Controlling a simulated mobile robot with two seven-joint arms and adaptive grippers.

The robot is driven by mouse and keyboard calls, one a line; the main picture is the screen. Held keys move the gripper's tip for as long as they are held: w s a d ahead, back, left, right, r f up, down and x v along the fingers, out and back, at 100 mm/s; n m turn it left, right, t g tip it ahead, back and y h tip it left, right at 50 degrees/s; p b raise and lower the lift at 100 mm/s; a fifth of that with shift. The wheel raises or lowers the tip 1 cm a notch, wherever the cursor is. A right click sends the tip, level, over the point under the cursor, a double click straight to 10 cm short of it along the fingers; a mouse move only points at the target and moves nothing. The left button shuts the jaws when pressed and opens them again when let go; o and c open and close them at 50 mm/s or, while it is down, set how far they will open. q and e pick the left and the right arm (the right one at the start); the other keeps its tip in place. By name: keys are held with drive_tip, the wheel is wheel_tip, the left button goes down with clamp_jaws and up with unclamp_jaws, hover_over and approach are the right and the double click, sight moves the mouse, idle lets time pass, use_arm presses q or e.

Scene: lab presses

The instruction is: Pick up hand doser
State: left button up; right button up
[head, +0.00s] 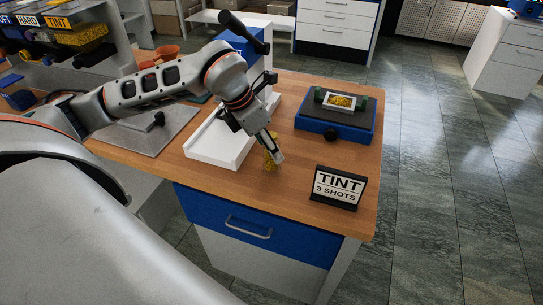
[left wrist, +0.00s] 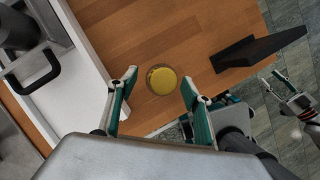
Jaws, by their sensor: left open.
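The hand doser appears to be the small yellow-topped round container (left wrist: 162,80) in the left wrist view, standing on the wooden bench. In the head view a small yellow container (head: 270,161) shows near the bench front, partly hidden by my left gripper (head: 274,150). My left gripper (left wrist: 158,82) is open, with its two fingertips apart on either side of the container in the wrist picture. It is not closed on anything. What looks like my right gripper (left wrist: 295,102) shows small at the right edge of the wrist view, its opening unclear.
A white tray (head: 205,157) stands just left of the container. A black TINT sign (head: 338,187) stands to the right, near the bench edge. A blue and black device (head: 337,121) with a yellow-filled dish sits behind. Bare wood lies around the container.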

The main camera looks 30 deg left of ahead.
use_arm(q)
drive_tip(key=shift+x, duration=1.25)
drive_tip(key=c, duration=1.3)
drive_tip(key=shift+o, duration=0.2)
use_arm(e)
drive_tip(key=shift+w+r, duration=0.25)
drive_tip(key=shift+r, duration=0.05)
use_arm(q)
drive_tip(key=shift+r, duration=0.15)
wheel_tip(320, 180, up, 20)
drive_tip(key=p, duration=0.1)
use_arm(e)
drive_tip(key=shift+r, duration=0.65)
